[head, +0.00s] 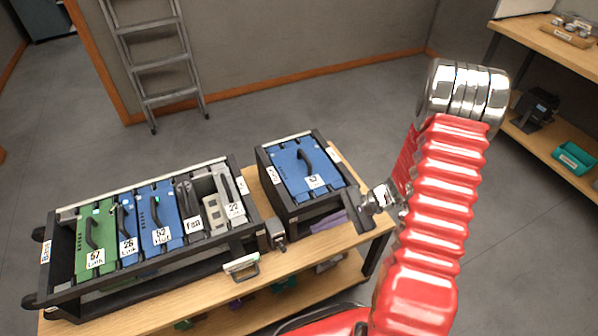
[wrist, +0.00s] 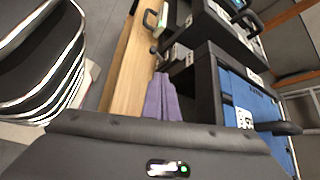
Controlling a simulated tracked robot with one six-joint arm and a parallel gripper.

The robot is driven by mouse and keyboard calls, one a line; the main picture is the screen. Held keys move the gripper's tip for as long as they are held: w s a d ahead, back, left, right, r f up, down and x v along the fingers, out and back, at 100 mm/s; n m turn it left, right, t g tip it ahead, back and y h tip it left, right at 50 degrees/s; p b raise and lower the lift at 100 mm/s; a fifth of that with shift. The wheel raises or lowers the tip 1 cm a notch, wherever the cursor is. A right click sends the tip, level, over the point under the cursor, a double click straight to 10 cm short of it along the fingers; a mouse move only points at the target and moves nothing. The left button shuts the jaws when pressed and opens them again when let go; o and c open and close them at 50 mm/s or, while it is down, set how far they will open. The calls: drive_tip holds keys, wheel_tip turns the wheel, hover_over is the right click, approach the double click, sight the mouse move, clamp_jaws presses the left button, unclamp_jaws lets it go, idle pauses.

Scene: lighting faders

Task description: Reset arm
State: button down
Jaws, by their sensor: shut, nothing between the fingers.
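My red ribbed arm (head: 435,210) rises at the right of the head view, with a chrome joint at its top. It bends back down to my dark gripper (head: 357,212), which is at the right front corner of the small black rack (head: 290,210). The gripper is shut and empty; its fingertips are hard to make out, and I cannot tell whether it touches the rack. In the wrist view its dark body (wrist: 160,148) fills the bottom edge. The small rack holds a blue module (head: 306,168) with a black handle.
A longer black rack (head: 150,278) to the left holds green, blue and grey labelled modules. Both racks stand on a wooden bench (head: 195,305). A ladder (head: 160,65) leans behind; shelves (head: 545,145) stand right.

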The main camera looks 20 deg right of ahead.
drive_tip(key=shift+f, duration=0.1)
drive_tip(key=s+r+n+g+h, duration=0.4)
drive_tip(key=s+r+n, duration=0.1)
drive_tip(key=s+r, duration=0.25)
drive_tip(key=s+a+r+n+t+h, duration=0.1)
drive_tip(key=a+r+n+t+h, duration=0.1)
drive_tip(key=r, duration=0.6)
drive_tip(key=s+a+r+n+t+h, duration=0.2)
drive_tip(key=a+r+n, duration=0.1)
drive_tip(key=r, duration=0.5)
drive_tip(key=s+a+r+n+t+h, duration=0.2)
drive_tip(key=a+r+n+t+h, duration=0.1)
drive_tip(key=r, duration=0.6)
drive_tip(key=shift+s+n, duration=0.2)
drive_tip(key=shift+n, duration=0.5)
idle(2.4)
